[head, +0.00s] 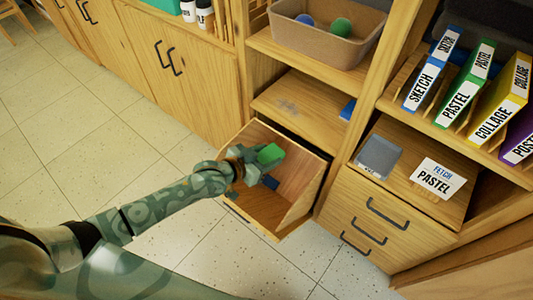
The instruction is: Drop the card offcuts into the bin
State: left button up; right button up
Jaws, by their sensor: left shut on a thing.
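My left gripper (258,167) reaches in from the left over an open wooden drawer-like bin (310,186) that stands out from the cabinet. It is shut on a small green piece (271,154), held above the bin's inside. I cannot tell for sure that this piece is a card offcut. A small dark blue patch (271,182) shows just below the gripper; I cannot tell if it is a fingertip or a thing in the bin. The gripper and forearm hide part of the bin's floor and left wall. My right gripper is out of view.
Above the bin is a shelf (300,100) with a blue thing (347,109) at its right end. A tub (330,48) with balls stands higher. At right are a grey tray (378,156), a "FETCH PASTEL" card (438,179) and upright labelled folders (465,85). The tiled floor is clear at left.

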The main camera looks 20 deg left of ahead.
pick_arm(q)
jog(key=o, duration=1)
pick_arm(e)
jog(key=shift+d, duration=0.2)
pick_arm(q)
jog(key=shift+r, duration=0.1)
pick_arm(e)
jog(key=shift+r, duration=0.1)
pick_arm(q)
jog(key=p+v, duration=0.6)
jog(key=v, duration=1)
jog(key=shift+s+a, duration=0.1)
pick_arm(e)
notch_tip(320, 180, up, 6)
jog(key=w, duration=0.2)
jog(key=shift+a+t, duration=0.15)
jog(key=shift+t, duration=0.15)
